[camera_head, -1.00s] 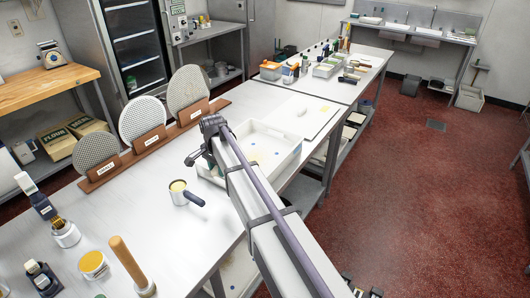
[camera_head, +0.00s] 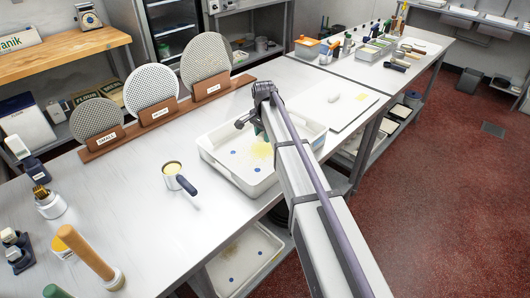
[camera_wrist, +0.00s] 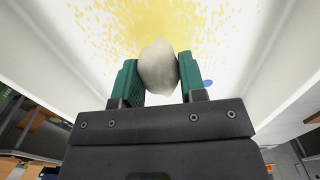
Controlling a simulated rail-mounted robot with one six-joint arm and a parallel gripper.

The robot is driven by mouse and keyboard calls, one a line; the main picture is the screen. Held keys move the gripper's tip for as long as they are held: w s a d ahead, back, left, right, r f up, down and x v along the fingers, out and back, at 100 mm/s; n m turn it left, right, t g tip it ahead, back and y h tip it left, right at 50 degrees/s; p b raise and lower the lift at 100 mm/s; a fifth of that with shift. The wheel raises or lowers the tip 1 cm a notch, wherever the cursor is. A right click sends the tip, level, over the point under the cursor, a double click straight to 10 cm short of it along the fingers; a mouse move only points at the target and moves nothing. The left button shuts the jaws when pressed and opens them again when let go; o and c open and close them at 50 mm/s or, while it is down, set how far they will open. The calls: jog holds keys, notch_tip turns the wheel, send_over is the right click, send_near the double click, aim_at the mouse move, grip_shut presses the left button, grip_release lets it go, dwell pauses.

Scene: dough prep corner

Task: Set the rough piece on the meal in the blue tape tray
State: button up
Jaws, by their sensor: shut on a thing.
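My gripper (camera_wrist: 158,80) is shut on a pale, lumpy rough piece (camera_wrist: 158,68), held between its green fingers. The white tray (camera_head: 225,172) on the worktop has blue spots on its floor; its wall also shows in the wrist view (camera_wrist: 55,55). A patch of yellow meal (camera_head: 262,149) lies in the tray and spreads across the top of the wrist view (camera_wrist: 120,25). My gripper hangs over the tray in the head view, with its fingers mostly hidden. In the wrist view the piece appears in front of the meal; its height above it is unclear.
A small handled pot (camera_head: 172,170) stands left of the tray. Round sieves in a wooden rack (camera_head: 155,118) stand behind. A board (camera_head: 345,110) with a small whitish piece (camera_head: 334,98) lies to the right. A second tray (camera_head: 243,262) with blue spots sits on the lower shelf.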

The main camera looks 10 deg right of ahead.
aim_at(264, 148)
jog(key=shift+f, duration=0.2)
notch_tip(264, 148, down, 4)
jog(key=b, duration=0.3)
jog(key=shift+b, duration=0.35)
jog(key=shift+r+p, duration=0.3)
jog(key=shift+f, duration=0.25)
jog(key=o, duration=0.9)
jog(key=shift+r, duration=0.1)
notch_tip(264, 148, up, 13)
jog(key=p, duration=1.2)
jog(key=shift+f, duration=0.3)
